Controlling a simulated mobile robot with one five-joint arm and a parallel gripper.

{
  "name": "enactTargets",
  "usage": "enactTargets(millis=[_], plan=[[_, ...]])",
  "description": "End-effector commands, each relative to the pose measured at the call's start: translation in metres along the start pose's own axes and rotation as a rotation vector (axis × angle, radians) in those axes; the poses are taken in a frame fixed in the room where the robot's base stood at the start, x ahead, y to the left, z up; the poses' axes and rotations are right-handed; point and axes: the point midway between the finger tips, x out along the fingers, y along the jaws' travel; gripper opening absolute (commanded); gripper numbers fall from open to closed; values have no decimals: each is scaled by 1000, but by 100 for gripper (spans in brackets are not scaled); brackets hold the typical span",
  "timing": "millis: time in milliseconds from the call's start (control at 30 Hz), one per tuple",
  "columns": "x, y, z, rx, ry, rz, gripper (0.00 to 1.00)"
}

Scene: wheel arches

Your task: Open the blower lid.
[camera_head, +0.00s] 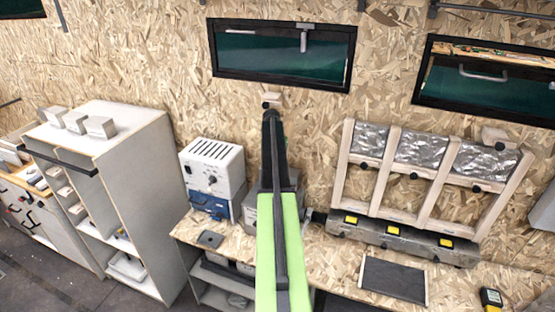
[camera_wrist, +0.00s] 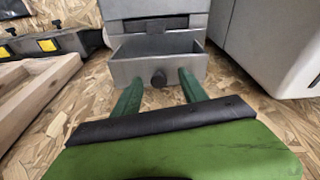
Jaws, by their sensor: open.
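The blower appears to be a grey box, seen in the wrist view, with a shallow grey flap or tray that I take to be its lid (camera_wrist: 125,73). A round black knob (camera_wrist: 158,79) sticks out from the front of this part. My gripper (camera_wrist: 159,84) has two green fingers that are spread apart, one on each side of the knob. I cannot tell whether they touch it. In the head view, part of a grey box (camera_head: 250,212) shows beside my arm, which hides the rest of it and my gripper.
A wooden frame with silvery panels (camera_head: 420,150) and a grey bar with yellow switches (camera_head: 400,240) are at right. A dark pad (camera_head: 394,281) lies on the bench.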

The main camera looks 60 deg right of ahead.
Motion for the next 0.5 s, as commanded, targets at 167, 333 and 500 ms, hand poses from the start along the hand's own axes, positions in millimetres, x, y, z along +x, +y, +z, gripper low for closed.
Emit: enactTargets(millis=[167, 333, 500], plan=[[-38, -5, 0, -5, 1, -1, 51], [-43, -10, 1, -8, 1, -1, 51], [-42, -12, 2, -10, 1, -2, 51]])
